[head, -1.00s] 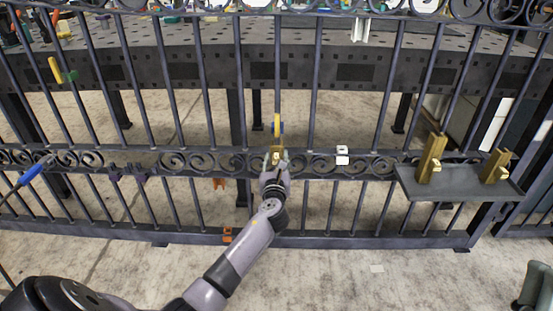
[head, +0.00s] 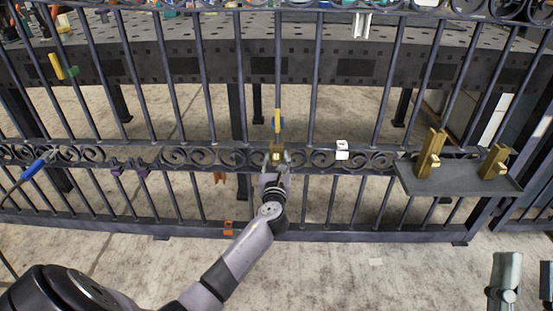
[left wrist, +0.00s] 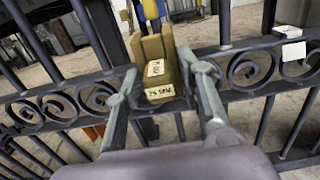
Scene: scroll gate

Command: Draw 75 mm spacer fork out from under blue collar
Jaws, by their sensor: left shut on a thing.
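The brass spacer fork (left wrist: 158,68) sits between the two fingers of my left gripper (left wrist: 172,98) in the left wrist view. Its front label is partly readable and starts with 75. In the head view, the fork (head: 276,157) is small at my left gripper (head: 275,163), which is shut on it at the gate's scroll band. The blue collar (left wrist: 151,9) is on the bar just above and behind the fork, cut by the top edge. I cannot tell whether they touch. My right gripper (head: 526,270) is at the bottom right corner, with fingers apart and nothing visible between them.
A dark tray (head: 408,180) on the gate's right holds two more brass pieces (head: 430,155). A white block (head: 342,150) sits right of my left gripper. Orange clips (head: 228,228) and a blue-handled tool (head: 33,169) are to the left. Vertical gate bars flank the gripper.

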